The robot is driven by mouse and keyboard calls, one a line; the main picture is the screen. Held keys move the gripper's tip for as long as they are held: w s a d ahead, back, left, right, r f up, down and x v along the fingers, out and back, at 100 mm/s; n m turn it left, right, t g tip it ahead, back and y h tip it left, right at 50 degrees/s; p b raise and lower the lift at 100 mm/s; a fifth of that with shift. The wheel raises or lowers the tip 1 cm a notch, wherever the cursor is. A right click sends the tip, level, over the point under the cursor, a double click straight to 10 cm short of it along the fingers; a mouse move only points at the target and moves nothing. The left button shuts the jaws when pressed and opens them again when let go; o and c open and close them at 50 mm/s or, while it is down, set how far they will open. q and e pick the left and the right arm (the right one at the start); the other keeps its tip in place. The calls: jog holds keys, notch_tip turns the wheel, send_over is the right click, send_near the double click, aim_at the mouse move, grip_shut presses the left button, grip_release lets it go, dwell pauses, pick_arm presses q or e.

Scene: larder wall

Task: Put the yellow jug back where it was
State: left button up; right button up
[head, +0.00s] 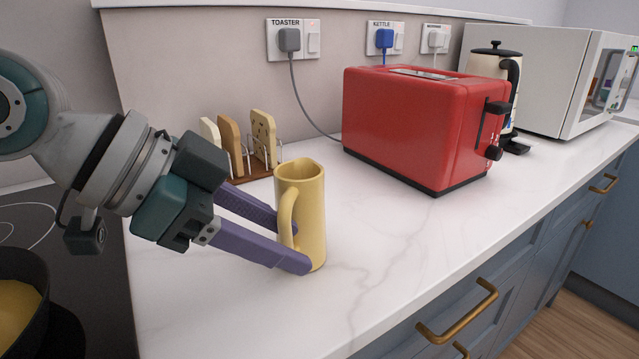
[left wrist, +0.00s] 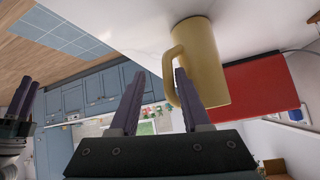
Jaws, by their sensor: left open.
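The yellow jug (head: 313,225) stands upright on the white marble worktop (head: 390,235), its handle turned toward my left gripper (head: 287,243). That gripper is open, low over the worktop. One purple finger reaches in front of the jug's lower part, and the other runs behind the handle, its tip hidden by the jug. In the left wrist view the jug (left wrist: 207,65) is beyond the right-hand finger, its handle beside that fingertip. I cannot tell whether a finger touches it. My right gripper (left wrist: 22,98) shows only at the left edge of the left wrist view.
A toast rack (head: 262,170) with bread stands behind the jug. A red toaster (head: 405,125) is to its right, then a kettle (head: 494,62) and a microwave (head: 545,75). A hob with a pan (head: 30,275) is at left. The worktop in front of the toaster is clear.

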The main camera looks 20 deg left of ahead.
pick_arm(q)
jog(key=p+v, duration=0.1)
jog(key=v, duration=1)
